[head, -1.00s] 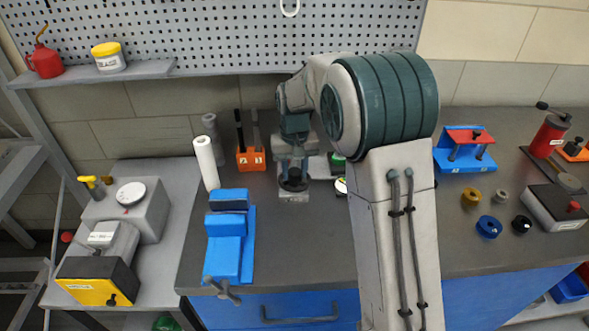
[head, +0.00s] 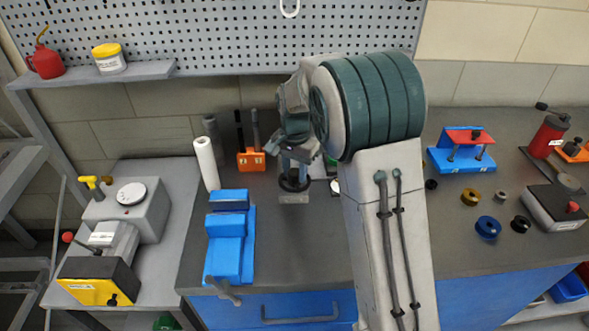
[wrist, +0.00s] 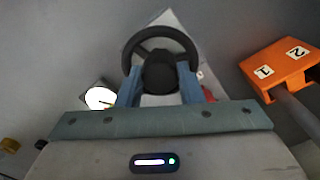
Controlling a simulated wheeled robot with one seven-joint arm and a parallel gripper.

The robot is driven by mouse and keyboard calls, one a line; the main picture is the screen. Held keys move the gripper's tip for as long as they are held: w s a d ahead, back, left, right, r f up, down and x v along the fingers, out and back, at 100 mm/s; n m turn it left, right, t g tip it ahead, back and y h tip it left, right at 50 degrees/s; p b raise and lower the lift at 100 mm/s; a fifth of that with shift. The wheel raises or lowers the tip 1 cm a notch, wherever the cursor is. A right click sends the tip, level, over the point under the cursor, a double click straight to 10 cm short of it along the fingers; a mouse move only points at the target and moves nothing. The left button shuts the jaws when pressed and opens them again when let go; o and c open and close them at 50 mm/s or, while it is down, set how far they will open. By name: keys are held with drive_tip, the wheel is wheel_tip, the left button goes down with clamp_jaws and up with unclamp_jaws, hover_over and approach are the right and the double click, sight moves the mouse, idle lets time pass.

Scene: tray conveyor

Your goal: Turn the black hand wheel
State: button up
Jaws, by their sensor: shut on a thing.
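The black hand wheel (head: 293,182) sits on a small grey block (head: 294,198) on the bench, just left of my arm. In the wrist view the wheel (wrist: 160,45) shows its rim, spokes and dark central hub. My gripper (wrist: 160,80) is over the wheel, with one blue-grey finger on each side of the hub. The fingers are shut on the hub. In the head view my gripper (head: 295,165) points down at the wheel, and my wrist covers part of it.
An orange block (head: 251,160) with upright handles stands left of the wheel. A blue vise (head: 230,240) is further left. A white dial (wrist: 100,98) lies close by the wheel. The bench front before the wheel is clear.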

sight(295, 172)
drive_tip(key=shift+r, duration=0.1)
idle(0.4)
drive_tip(key=o, duration=1)
drive_tip(key=shift+c, duration=0.2)
wheel_tip(295, 172, up, 14)
